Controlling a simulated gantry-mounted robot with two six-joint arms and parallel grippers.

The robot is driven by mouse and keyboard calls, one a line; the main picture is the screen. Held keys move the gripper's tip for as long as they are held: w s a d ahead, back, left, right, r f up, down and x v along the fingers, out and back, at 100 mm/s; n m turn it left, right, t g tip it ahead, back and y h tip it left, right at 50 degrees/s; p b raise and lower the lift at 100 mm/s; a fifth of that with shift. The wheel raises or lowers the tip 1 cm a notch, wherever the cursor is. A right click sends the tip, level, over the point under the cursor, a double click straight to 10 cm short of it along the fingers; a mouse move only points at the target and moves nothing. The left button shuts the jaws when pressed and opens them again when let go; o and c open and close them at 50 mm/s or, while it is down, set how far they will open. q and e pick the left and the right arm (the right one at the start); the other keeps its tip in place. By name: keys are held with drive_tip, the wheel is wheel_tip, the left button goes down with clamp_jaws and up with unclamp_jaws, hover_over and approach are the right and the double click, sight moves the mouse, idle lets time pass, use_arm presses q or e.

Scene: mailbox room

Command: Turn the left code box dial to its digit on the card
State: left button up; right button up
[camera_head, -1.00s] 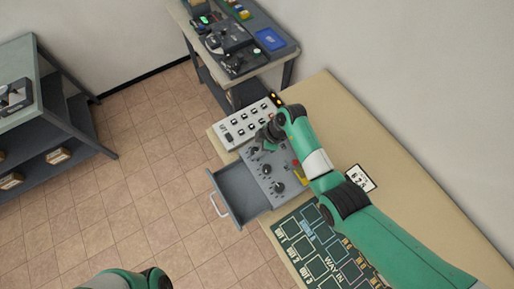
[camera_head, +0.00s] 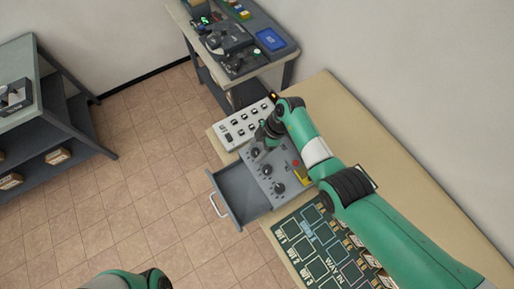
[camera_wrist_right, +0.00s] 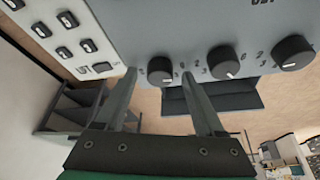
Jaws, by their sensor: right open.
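The grey code box (camera_head: 285,176) stands on the bench with its open drawer (camera_head: 238,198). A row of three black dials is on its top: the far one (camera_head: 254,153), the middle one (camera_head: 267,170) and the near one (camera_head: 278,188). My right gripper (camera_head: 261,140) is open by the far dial. In the right wrist view that dial (camera_wrist_right: 160,70) shows between the tips of my open right gripper (camera_wrist_right: 160,74), with no clear contact. The card (camera_head: 373,172) is mostly hidden behind my right arm; its digits cannot be read. My left gripper is out of view.
A pale panel with several black switches (camera_head: 245,123) sits beyond the code box. A red button (camera_head: 296,163) is beside the dials. A dark green sorting mat (camera_head: 318,247) lies nearer on the bench. The bench (camera_head: 400,180) is bare right of my right arm.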

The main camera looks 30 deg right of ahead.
drive_tip(key=shift+r, duration=0.1)
drive_tip(key=shift+d+r+p, duration=0.1)
drive_tip(key=shift+r+p, duration=0.2)
drive_tip(key=shift+r, duration=0.05)
drive_tip(key=p+v, duration=0.4)
drive_tip(key=v, duration=0.6)
drive_tip(key=shift+d+r, duration=0.2)
drive_tip(key=shift+r, duration=0.15)
drive_tip(key=shift+a, duration=0.1)
